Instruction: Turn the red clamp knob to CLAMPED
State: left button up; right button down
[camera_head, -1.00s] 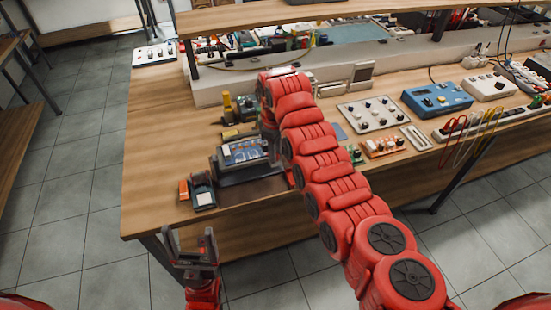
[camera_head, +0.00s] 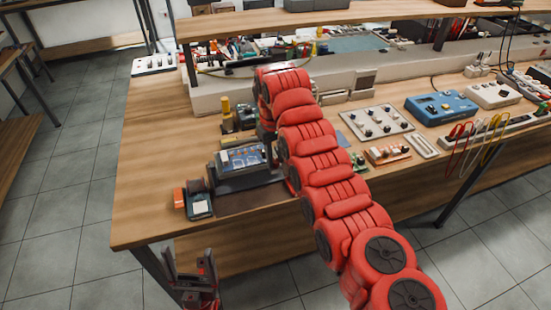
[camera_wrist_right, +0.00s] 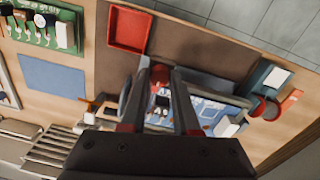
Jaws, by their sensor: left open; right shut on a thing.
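A dark fixture with a blue printed board (camera_head: 243,157) sits near the table's front left; the board also shows in the right wrist view (camera_wrist_right: 212,108). My right gripper (camera_wrist_right: 159,74) is over this fixture, its fingers pointing at it. It is shut on a small red part, which looks like the red clamp knob (camera_wrist_right: 160,73). The fingers cover most of the knob, so its angle and any CLAMPED marking cannot be read. In the head view my red right arm hides the knob and the right fingertips. My left gripper (camera_head: 193,270) is open and empty, beyond the table's front edge.
A small dark device (camera_head: 199,205) and an orange block (camera_head: 179,197) lie left of the fixture. A red tray (camera_wrist_right: 129,28) lies beside the fixture's dark mat. A knob panel (camera_head: 376,122) and a blue box (camera_head: 441,105) stand right.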

aim_at(275, 161)
dwell(0.4)
jog(key=c, duration=0.6)
grip_release()
jog(key=shift+c, duration=0.2)
notch_tip(275, 161, up, 6)
jog(key=shift+f+b, duration=0.15)
jog(key=shift+b, duration=0.35)
notch_tip(275, 161, up, 12)
jog(key=p, duration=1)
jog(key=shift+s+a+f, duration=0.15)
jog(key=shift+a, duration=0.15)
